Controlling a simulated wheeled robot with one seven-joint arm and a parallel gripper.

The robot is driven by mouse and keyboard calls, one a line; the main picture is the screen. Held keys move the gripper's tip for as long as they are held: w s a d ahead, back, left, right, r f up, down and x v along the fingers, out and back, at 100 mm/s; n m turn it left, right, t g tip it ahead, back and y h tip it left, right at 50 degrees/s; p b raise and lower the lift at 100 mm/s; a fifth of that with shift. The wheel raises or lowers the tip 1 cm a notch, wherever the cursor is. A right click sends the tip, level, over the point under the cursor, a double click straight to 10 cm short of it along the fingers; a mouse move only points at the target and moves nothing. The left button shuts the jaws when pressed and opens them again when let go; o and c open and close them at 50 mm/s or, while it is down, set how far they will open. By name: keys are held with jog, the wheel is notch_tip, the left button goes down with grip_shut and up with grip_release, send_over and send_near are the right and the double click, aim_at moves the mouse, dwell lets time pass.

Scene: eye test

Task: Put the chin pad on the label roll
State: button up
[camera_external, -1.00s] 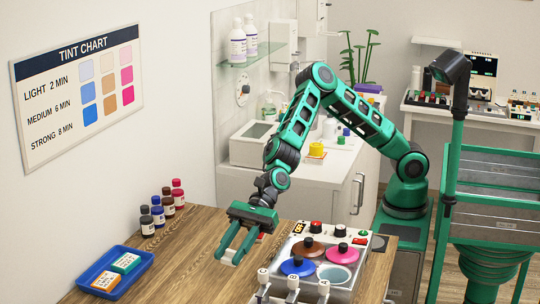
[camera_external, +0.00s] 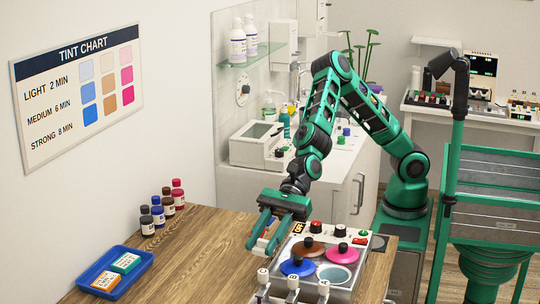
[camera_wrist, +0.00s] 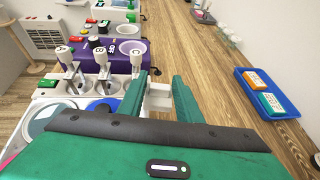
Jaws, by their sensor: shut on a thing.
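My gripper (camera_wrist: 160,82) is shut on a small white block, which I take to be the chin pad (camera_wrist: 158,97); it sits between the two green fingers in the wrist view. In the external view my gripper (camera_external: 262,243) is over the wooden table, just left of the tinting machine, with a pale bit of the block between the fingertips. I cannot tell how high the block is above the table. I cannot make out the label roll for certain in either view.
The tinting machine (camera_external: 354,245) has brown, pink and blue lids and several white posts at its front. A blue tray (camera_external: 150,258) with two small boxes lies at the left. Several small bottles (camera_external: 157,215) stand by the wall. The wooden table between (camera_external: 195,262) is clear.

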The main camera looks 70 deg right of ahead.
jog(key=w+d+m+t, duration=0.1)
jog(key=w+d, duration=1)
jog(key=d, duration=0.3)
jog(key=w+d, duration=1.1)
jog(key=d, duration=0.4)
jog(key=w+d+r+m+t, duration=0.1)
jog(key=w+d+r, duration=0.1)
jog(key=d, duration=2)
jog(key=s+d+r, duration=0.1)
jog(key=s+d, duration=0.4)
jog(key=d, duration=0.4)
jog(key=s+d+r+t+h, duration=0.1)
jog(key=s+d, duration=0.5)
jog(key=d, duration=0.3)
jog(key=s+d+r, duration=0.1)
jog(key=s+d, duration=0.4)
jog(key=d, duration=0.5)
jog(key=shift+m, duration=0.4)
jog(key=w+d+f, duration=0.1)
jog(key=d+f, duration=0.1)
jog(key=d, duration=0.1)
jog(key=d+f, duration=0.2)
jog(key=d, duration=0.2)
jog(key=w+d+f, duration=0.1)
jog(key=d+f, duration=0.2)
jog(key=shift+w+d, duration=0.15)
jog(key=shift+w, duration=0.2)
jog(key=shift+f, duration=1.95)
